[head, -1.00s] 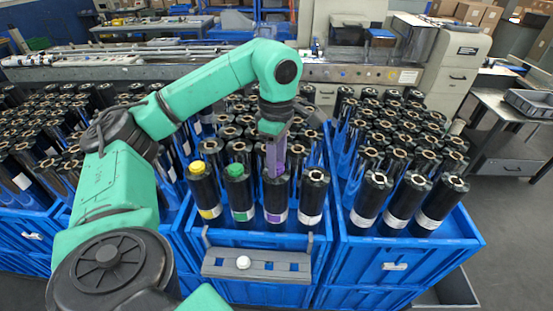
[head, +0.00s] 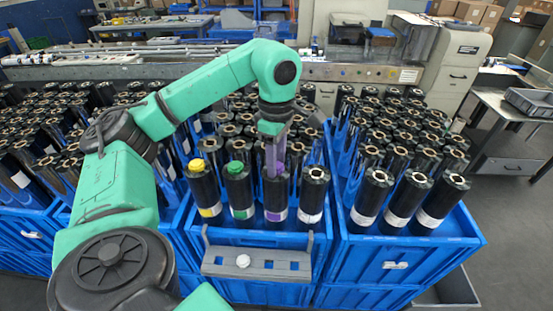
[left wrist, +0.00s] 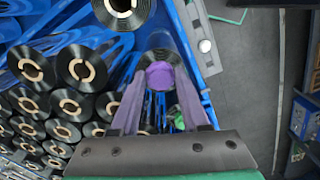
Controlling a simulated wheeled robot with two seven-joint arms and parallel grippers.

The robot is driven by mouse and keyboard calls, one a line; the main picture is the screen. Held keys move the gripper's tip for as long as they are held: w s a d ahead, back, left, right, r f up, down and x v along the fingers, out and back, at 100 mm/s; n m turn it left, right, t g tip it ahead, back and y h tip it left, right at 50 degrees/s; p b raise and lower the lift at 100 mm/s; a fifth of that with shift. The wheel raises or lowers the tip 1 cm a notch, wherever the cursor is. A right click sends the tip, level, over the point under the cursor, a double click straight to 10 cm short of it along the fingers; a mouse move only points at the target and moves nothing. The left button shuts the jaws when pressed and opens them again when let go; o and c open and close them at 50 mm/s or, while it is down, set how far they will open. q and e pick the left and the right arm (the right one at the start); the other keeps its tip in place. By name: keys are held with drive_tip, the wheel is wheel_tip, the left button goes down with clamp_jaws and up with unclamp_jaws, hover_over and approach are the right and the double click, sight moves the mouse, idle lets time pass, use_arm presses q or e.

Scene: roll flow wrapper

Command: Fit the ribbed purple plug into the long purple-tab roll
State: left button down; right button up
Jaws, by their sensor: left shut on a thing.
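The purple-tab roll (head: 276,198) stands upright in the front row of the middle blue crate, with a purple label near its base. My left gripper (head: 276,172) points down at its top end. In the left wrist view, the left gripper (left wrist: 161,80) is shut on the purple plug (left wrist: 160,75), which lies between the two fingertips over the dark end of the roll (left wrist: 157,55). The plug covers the middle of that end; I cannot tell whether it is inside the bore or just above it. The fingers mostly hide the plug in the head view. My right gripper is not in view.
A roll with a yellow plug (head: 197,166) and one with a green plug (head: 235,169) stand to the left. A white-label roll (head: 314,195) stands close on the right. A grey holder (head: 258,263) hangs on the crate's front. More rolls crowd behind.

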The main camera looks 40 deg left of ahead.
use_arm(q)
drive_tip(key=shift+f, duration=0.25)
drive_tip(key=c, duration=0.7)
unclamp_jaws()
wheel_tip(320, 180, up, 9)
drive_tip(key=p, duration=0.7)
drive_tip(key=shift+f, duration=0.1)
wheel_tip(320, 180, up, 2)
drive_tip(key=shift+r+p, duration=0.15)
drive_tip(key=shift+p, duration=0.25)
